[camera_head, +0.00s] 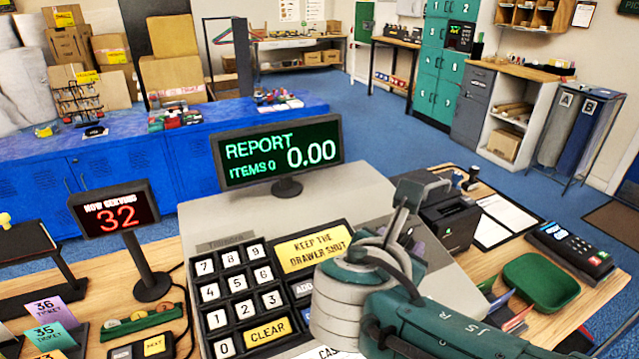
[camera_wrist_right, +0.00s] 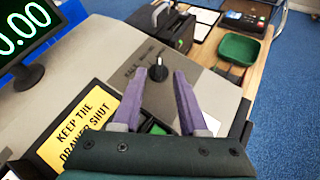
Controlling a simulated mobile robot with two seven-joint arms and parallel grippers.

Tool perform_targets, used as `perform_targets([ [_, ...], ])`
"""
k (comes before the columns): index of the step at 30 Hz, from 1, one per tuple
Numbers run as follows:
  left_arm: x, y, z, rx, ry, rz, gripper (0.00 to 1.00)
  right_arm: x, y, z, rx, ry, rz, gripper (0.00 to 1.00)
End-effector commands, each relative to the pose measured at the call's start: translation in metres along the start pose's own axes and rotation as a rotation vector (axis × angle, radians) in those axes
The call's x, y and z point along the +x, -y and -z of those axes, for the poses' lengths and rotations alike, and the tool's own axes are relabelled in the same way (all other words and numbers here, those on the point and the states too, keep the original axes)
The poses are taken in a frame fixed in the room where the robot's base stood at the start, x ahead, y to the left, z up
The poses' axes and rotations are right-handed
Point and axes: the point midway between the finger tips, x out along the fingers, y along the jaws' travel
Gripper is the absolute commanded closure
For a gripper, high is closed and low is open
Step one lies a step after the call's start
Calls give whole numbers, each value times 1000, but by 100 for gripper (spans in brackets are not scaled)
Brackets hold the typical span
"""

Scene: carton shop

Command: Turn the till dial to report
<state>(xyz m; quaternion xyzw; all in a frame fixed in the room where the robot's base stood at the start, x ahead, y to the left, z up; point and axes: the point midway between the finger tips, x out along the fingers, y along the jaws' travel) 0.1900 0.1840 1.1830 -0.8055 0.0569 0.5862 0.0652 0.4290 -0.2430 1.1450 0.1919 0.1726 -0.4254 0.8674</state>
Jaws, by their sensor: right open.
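The till (camera_head: 350,205) stands on the counter, and its display (camera_head: 278,152) reads "REPORT", "ITEMS 0" and "0.00". The till dial (camera_wrist_right: 158,73) shows in the right wrist view as a small black knob with a pale mark toward the top of the picture. My right gripper (camera_wrist_right: 161,76) is open, its two purple fingers apart on either side of the dial in that view. I cannot tell whether they touch it. In the head view my right wrist and arm hide the dial and most of the fingers. My left gripper is not in view.
The till's keypad (camera_head: 240,291) and yellow "KEEP THE DRAWER SHUT" label (camera_head: 314,249) lie left of my arm. A black printer (camera_head: 447,222), card terminal (camera_head: 572,248) and green tray (camera_head: 541,281) stand to the right. The "NOW SERVING 32" sign (camera_head: 116,210) stands left.

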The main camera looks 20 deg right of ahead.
Motion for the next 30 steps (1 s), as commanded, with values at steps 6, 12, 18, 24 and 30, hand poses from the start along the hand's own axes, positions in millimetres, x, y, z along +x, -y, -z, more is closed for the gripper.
perform_targets([
  [6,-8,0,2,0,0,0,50,-34,0,1,-1,-3,-1,57],
  [12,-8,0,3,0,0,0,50,-41,0,1,0,-1,1,57],
  [18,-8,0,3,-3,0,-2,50,-41,0,1,0,-1,1,57],
  [24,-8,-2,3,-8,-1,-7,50,-41,4,2,23,-12,8,57],
  [30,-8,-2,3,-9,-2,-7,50,-52,54,25,444,-174,149,57],
])
